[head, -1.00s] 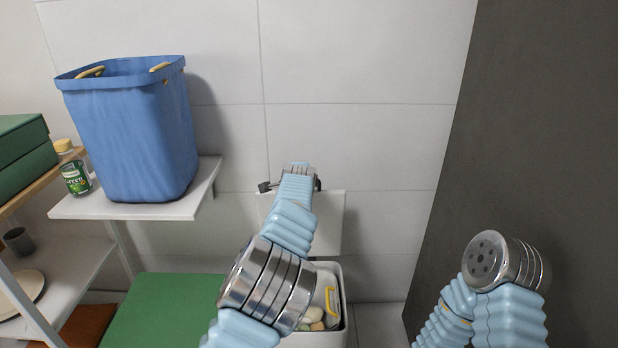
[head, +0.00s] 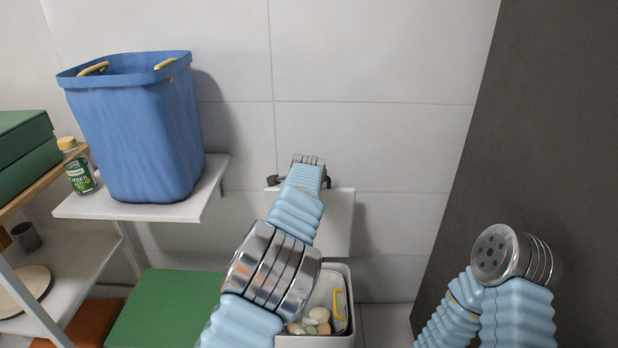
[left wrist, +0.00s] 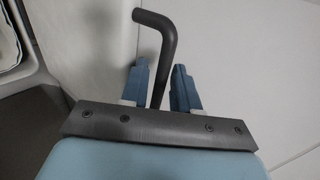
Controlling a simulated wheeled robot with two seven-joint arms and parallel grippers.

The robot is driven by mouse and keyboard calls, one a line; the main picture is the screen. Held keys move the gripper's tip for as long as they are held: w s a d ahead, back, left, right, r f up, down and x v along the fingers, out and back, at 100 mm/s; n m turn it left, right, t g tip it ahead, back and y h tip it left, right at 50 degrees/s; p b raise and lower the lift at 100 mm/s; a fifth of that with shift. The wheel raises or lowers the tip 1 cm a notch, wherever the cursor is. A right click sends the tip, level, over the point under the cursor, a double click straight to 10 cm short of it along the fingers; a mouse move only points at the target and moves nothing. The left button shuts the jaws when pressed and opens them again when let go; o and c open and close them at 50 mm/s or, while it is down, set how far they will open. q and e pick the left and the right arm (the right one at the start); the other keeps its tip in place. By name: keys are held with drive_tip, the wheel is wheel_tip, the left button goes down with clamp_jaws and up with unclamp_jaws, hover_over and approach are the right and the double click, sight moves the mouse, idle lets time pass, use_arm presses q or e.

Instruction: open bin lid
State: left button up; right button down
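The white bin (head: 352,327) stands on the floor at the lower middle of the head view, partly behind my left arm. Its top is uncovered and pale rounded items show inside. A flat white panel, apparently the lid (head: 340,222), stands upright behind it near the wall. My left gripper (left wrist: 163,75) is at the panel's top edge; in the head view my wrist hides its fingers. In the left wrist view its two blue fingers are apart, with a dark bent rod (left wrist: 168,45) between them. I cannot tell whether they touch it. My right gripper is out of view.
A blue basket (head: 135,130) and a green-labelled bottle (head: 80,175) stand on the white shelf (head: 215,175) at left. A green box (head: 165,305) is left of the bin. A dark panel (head: 550,120) fills the right side, beside my right arm.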

use_arm(q)
drive_tip(key=shift+s, duration=0.1)
drive_tip(key=shift+s+d+r, duration=0.1)
drive_tip(key=shift+s+r, duration=0.15)
drive_tip(key=shift+r, duration=0.05)
drive_tip(key=b+v, duration=0.2)
drive_tip(key=v, duration=1.1)
drive_tip(key=shift+f, duration=0.1)
